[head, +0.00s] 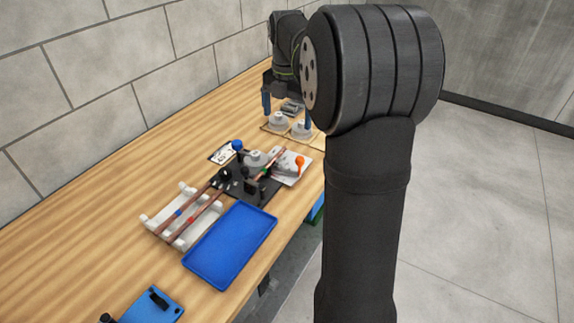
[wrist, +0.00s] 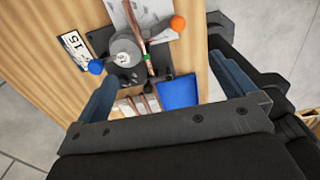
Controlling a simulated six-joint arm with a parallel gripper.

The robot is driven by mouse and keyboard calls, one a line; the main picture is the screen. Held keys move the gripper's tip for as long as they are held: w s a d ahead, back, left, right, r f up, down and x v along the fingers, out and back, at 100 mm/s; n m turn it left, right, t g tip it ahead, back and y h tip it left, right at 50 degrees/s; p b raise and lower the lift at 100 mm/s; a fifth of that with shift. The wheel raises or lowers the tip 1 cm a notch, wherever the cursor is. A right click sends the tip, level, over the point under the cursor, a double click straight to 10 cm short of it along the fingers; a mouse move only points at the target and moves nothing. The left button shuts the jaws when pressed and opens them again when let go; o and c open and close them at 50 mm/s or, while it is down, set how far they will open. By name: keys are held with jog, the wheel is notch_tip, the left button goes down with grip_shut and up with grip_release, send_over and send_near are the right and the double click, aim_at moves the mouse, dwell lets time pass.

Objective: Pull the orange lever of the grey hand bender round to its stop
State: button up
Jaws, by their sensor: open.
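The grey hand bender (head: 258,160) stands on a dark base on the wooden bench; its round grey former (wrist: 125,50) shows in the wrist view. The lever's orange knob (head: 299,161) is on the right side of the bender and also shows in the wrist view (wrist: 178,23). A blue knob (head: 237,145) is on the opposite side. A copper tube with a green band (wrist: 146,45) lies through the bender. My gripper (head: 286,122) is open and empty, beyond the bender in the head view. In the wrist view its blue fingers (wrist: 163,67) are apart, touching neither knob.
A white rack (head: 160,226) holds copper tubes with coloured bands. A blue tray (head: 232,243) lies beside it near the bench edge. Grey round formers (head: 278,120) sit on a wooden board under my gripper. A numbered card (wrist: 74,49) lies beside the bender. A block wall borders the bench.

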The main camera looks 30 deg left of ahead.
aim_at(300, 157)
jog(key=shift+r, duration=1.05)
jog(key=c, duration=0.9)
jog(key=shift+c, duration=1.2)
jog(key=d+r+m, duration=0.3)
jog(key=d+m, duration=0.1)
jog(key=m, duration=0.3)
jog(key=f, duration=1.2)
jog(key=w+f, duration=0.1)
jog(key=f, duration=0.4)
jog(key=shift+a+f, duration=0.15)
jog(key=shift+f, duration=0.25)
grip_shut()
